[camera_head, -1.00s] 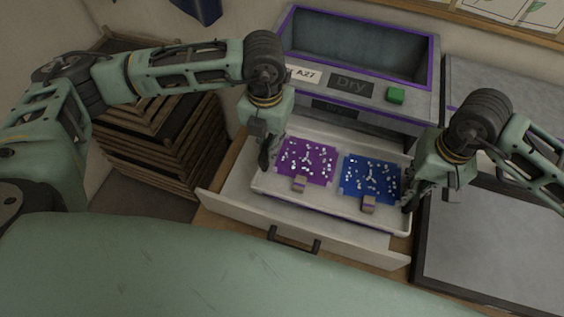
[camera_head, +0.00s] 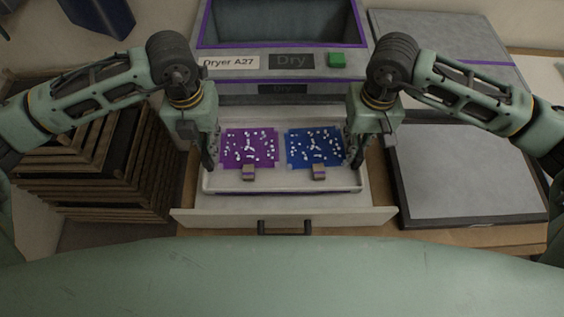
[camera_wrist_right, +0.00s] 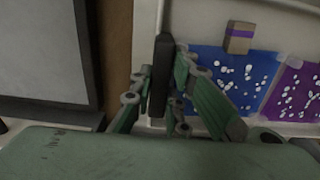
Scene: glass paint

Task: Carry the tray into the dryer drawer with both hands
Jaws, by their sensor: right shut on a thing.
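The shallow white tray (camera_head: 290,189) is within the outline of the open dryer drawer (camera_head: 330,215) in the head view. I cannot tell whether it rests on the drawer floor. A purple panel (camera_head: 237,160) and a blue panel (camera_head: 301,160), both dotted with white bits, lie in it. My left gripper (camera_head: 209,156) is at the tray's left wall; its jaws are too hidden to judge. My right gripper (camera_head: 353,156) is shut on the tray's right wall.
The grey dryer (camera_head: 225,85), with purple trim and a green button (camera_head: 337,60), stands behind the drawer. A stack of wooden frames (camera_head: 95,180) is at left. A dark-edged grey panel (camera_head: 470,175) lies on the counter at right. The drawer's front has a dark handle (camera_head: 284,227).

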